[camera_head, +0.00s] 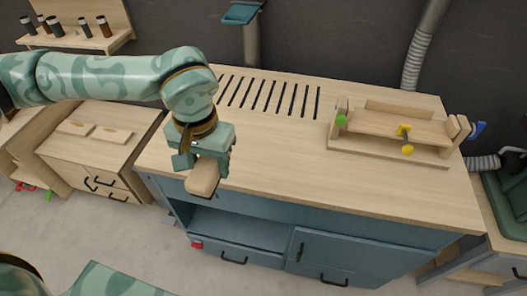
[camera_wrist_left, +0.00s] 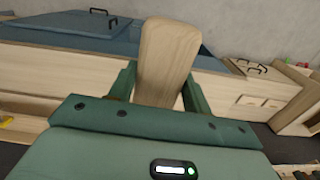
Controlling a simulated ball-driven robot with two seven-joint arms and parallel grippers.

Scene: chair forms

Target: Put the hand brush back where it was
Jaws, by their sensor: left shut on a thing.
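My left gripper (camera_head: 203,162) is over the front left part of the workbench top (camera_head: 280,180). It is shut on the hand brush (camera_head: 204,180), of which a pale wooden, rounded end sticks out below the fingers. In the left wrist view the brush (camera_wrist_left: 168,52) stands out between the two green fingers as a smooth wooden paddle shape. No bristles show in either view; the rest is hidden by the gripper. I cannot tell whether the brush touches the bench. My right gripper is not in view.
A wooden jig (camera_head: 390,132) with green and yellow knobs stands at the bench's right. Dark slots (camera_head: 268,96) cut the back left of the top. A drawer cabinet (camera_head: 95,150) stands left, and a shelf with several jars (camera_head: 75,35) hangs behind. The bench's middle is clear.

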